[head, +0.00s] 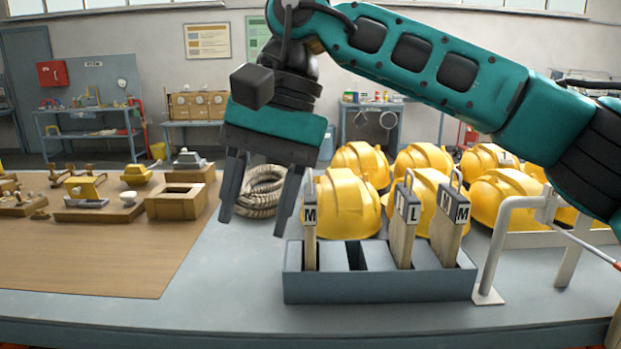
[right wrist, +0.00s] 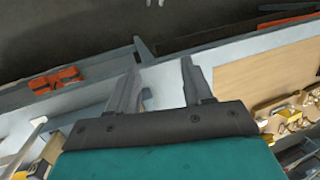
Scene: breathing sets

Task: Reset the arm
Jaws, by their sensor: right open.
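My right arm comes in from the right in the head view, with a teal body and dark joints. My right gripper (head: 252,208) points down and is open, its two dark fingers apart with nothing between them. It hangs left of the grey slotted rack (head: 380,286), beside the coiled rope. In the right wrist view the open fingers (right wrist: 160,82) also show empty. The rack holds wooden tags lettered M (head: 310,225), L (head: 405,225) and M (head: 452,222), standing upright or slightly tilted. My left gripper is not in view.
Several yellow helmets (head: 348,205) stand behind the rack. A coiled rope (head: 262,190) lies behind the gripper. A wooden board (head: 90,250) with small parts is at the left. A white metal stand (head: 490,250) is right of the rack. The grey table front (head: 220,300) is clear.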

